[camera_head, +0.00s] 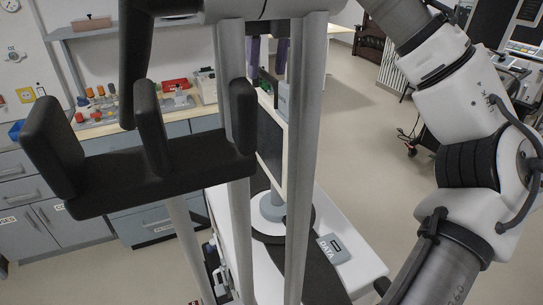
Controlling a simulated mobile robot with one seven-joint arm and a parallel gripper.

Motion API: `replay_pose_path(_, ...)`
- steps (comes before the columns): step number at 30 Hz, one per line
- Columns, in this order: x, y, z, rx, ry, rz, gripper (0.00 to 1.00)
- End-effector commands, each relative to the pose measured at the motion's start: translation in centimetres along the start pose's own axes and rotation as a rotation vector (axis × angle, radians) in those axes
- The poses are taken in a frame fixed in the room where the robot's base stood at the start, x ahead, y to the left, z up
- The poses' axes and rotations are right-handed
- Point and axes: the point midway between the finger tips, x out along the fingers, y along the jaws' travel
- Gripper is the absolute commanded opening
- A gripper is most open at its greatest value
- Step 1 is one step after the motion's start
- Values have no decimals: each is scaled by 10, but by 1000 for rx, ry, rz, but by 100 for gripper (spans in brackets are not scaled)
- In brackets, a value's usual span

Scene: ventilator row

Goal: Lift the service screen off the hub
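The service screen (269,148) stands upright in the middle of the view, turned nearly edge-on, with a dark face and a pale rim. Two grey upright posts in front of it hide part of it. The screen appears seated on the hub, but the posts partly cover the joint. My white and black arm (455,95) fills the right side and leaves the picture at the top and bottom. I cannot make out my gripper's fingertips or any contact with the screen.
A grey box marked DATA (334,250) lies on the white top (365,268) right of the hub. A black bracket with upright pads (165,180) blocks the near left. A cabinet counter (110,127) with bottles stands behind. Floor (355,150) right of the screen is clear.

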Motion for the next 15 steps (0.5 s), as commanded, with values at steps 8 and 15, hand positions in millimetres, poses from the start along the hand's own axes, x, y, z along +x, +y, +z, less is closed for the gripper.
replay_pose_path(8, 16, 0, 0, -1, -1, -1, 33)
replay_pose_path(15, 15, 0, 0, 0, -1, 0, 33)
